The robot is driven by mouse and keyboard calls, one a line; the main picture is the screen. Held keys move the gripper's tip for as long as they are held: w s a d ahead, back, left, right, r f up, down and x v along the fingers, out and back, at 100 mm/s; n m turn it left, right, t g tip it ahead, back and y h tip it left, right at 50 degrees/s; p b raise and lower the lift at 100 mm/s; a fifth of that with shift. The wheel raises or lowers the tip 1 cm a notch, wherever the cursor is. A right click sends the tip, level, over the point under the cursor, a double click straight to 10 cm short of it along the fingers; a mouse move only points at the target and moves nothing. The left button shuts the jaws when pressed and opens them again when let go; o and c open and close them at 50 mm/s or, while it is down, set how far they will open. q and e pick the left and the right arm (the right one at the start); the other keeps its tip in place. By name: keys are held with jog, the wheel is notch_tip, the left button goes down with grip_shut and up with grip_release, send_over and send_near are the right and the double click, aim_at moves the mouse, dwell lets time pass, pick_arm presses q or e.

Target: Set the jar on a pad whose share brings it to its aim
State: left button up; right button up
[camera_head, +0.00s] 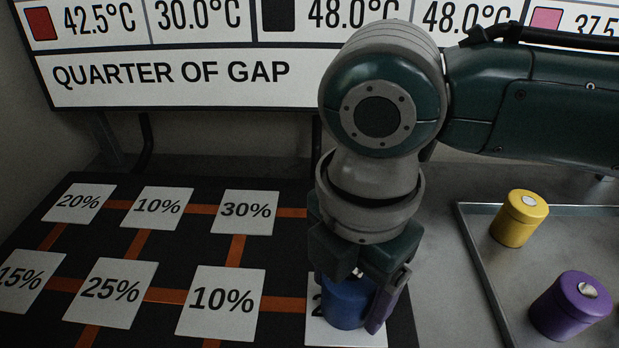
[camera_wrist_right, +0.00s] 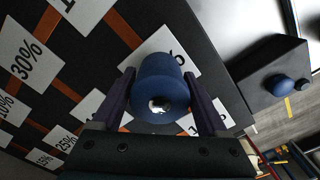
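A blue jar (camera_head: 346,302) with a silver knob is between the fingers of my right gripper (camera_head: 362,300). In the right wrist view, the fingers press against both sides of the jar (camera_wrist_right: 160,82). The jar stands upright over a white pad (camera_head: 318,328) whose label starts with 2; the rest is hidden. I cannot tell whether the jar's base touches the pad. Other pads show 20% (camera_head: 79,203), 10% (camera_head: 157,208), 30% (camera_head: 246,211), 15% (camera_head: 24,280), 25% (camera_head: 110,292) and 10% (camera_head: 221,302). My left gripper is not in view.
A metal tray (camera_head: 466,228) at right holds a yellow jar (camera_head: 519,218) and a purple jar (camera_head: 571,305). The board (camera_head: 170,85) behind reads QUARTER OF GAP, below colour swatches and temperatures. Orange lines link the pads. The other visible pads are empty.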

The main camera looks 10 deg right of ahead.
jog(key=shift+o, duration=1.3)
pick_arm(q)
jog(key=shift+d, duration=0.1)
pick_arm(e)
jog(key=shift+r, duration=0.1)
pick_arm(q)
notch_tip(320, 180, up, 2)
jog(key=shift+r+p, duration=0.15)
jog(key=shift+p, duration=1)
pick_arm(e)
notch_tip(320, 180, up, 12)
jog(key=shift+r, duration=0.1)
jog(key=s+a+f+m+t+y, duration=0.2)
jog(key=s+a+f+m+y, duration=0.25)
jog(key=m, duration=0.55)
jog(key=s+d+m+h, duration=0.1)
jog(key=s+d+m, duration=0.1)
jog(key=d+m, duration=0.2)
jog(key=s+d+f+m+t+h, duration=0.1)
jog(key=s+d+m+h, duration=0.1)
jog(key=s+d+m, duration=0.1)
jog(key=s+d+f+m+h, duration=0.1)
jog(key=s+d+m, duration=0.1)
jog(key=d+m, duration=0.3)
jog(key=shift+s+d+f+t, duration=0.15)
jog(key=shift+s+d, duration=0.05)
jog(key=shift+d, duration=0.3)
jog(key=shift+s+d+f+t, duration=0.1)
jog(key=shift+s+d+t, duration=0.1)
jog(key=shift+d, duration=0.25)
